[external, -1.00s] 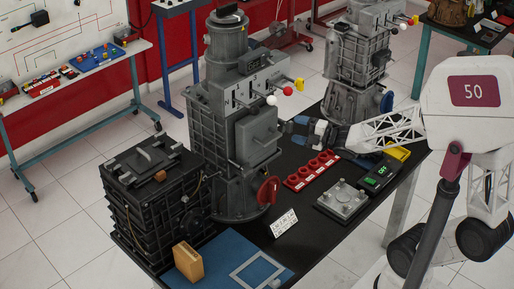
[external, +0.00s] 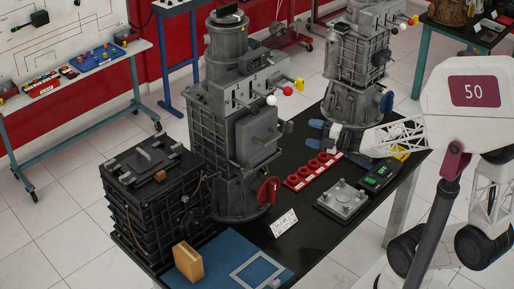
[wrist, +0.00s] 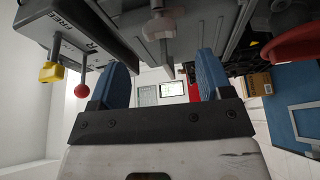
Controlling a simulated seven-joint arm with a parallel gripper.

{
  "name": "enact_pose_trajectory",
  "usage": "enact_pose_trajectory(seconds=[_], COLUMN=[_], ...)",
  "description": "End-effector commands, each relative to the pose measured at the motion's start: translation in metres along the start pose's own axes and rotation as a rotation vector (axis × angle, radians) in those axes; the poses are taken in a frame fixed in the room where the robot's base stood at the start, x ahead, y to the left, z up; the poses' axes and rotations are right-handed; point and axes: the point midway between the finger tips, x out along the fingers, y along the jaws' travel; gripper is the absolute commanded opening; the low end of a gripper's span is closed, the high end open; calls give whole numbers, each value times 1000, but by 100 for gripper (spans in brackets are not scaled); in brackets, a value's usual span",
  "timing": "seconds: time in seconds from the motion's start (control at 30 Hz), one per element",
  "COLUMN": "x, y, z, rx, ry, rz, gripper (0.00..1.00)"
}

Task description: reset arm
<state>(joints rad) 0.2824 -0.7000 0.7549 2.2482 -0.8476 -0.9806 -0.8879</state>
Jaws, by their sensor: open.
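My gripper (external: 322,132) is open, its two blue fingers spread with nothing between them. In the external view it hangs over the far part of the black table, between the two grey engine trainers and partly in front of the farther one. In the wrist view my gripper (wrist: 163,80) also shows open and empty. The nearer engine trainer (external: 235,110) has a white knob (external: 271,100), a red knob (external: 287,90) and a yellow knob (external: 299,84). These knobs stand apart from my gripper.
The farther engine trainer (external: 352,75) stands close to my gripper. A red tray with round holes (external: 313,170), a metal plate (external: 342,201) and a device with a green display (external: 378,178) lie on the table. A red handwheel (external: 268,190) sticks out of the nearer trainer.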

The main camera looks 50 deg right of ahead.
Motion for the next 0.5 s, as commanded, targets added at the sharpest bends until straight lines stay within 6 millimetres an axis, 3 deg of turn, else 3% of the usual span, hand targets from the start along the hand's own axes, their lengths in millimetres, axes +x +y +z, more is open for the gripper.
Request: enact_pose_trajectory(seconds=[0.27,0.5], x=[1,-4], y=[4,9], z=[4,15], rx=[49,205], ry=[-59,-231], rz=[-33,-119], gripper=[72,72])
